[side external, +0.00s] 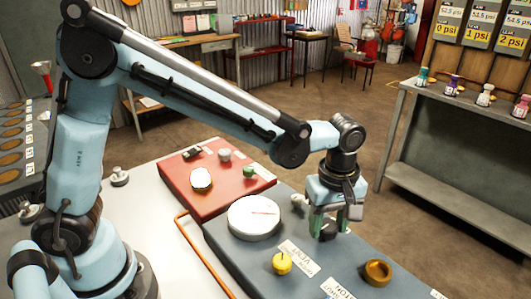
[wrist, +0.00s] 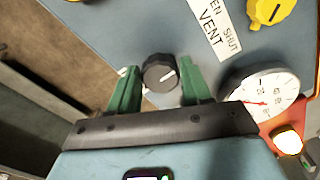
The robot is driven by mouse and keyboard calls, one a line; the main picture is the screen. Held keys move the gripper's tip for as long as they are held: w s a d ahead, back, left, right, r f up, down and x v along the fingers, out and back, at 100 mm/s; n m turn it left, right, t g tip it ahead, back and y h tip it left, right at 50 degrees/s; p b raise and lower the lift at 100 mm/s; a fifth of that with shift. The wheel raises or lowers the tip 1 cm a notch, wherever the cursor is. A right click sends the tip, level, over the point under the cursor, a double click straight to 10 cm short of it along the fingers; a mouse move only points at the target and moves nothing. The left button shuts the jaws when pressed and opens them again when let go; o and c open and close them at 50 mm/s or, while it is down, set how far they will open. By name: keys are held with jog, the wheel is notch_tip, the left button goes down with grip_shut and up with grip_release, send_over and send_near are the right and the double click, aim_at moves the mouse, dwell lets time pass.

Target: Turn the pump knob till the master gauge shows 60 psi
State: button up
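The pump knob is a black round knob (wrist: 160,73) with a white pointer line, on the blue-grey panel. In the side view the dark knob (side external: 328,233) is partly covered by my gripper (side external: 328,222). In the wrist view the green fingers of my gripper (wrist: 159,68) are open around the knob, with a gap on each side. The large white gauge (side external: 254,217) with a red needle sits left of the knob in the side view. It also shows in the wrist view (wrist: 268,90), tilted and partly hidden; its reading is too small to tell.
An orange pipe (side external: 203,255) runs alongside.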

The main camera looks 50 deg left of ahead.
jog(key=c, duration=0.6)
jog(key=shift+m, duration=0.4)
jog(key=m, duration=0.4)
jog(key=shift+m, duration=0.3)
jog(key=m, duration=0.6)
jog(key=shift+a, duration=0.1)
jog(key=m, duration=0.6)
jog(key=shift+m, duration=0.4)
jog(key=m, duration=0.6)
jog(key=shift+a, duration=0.1)
jog(key=shift+m, duration=0.4)
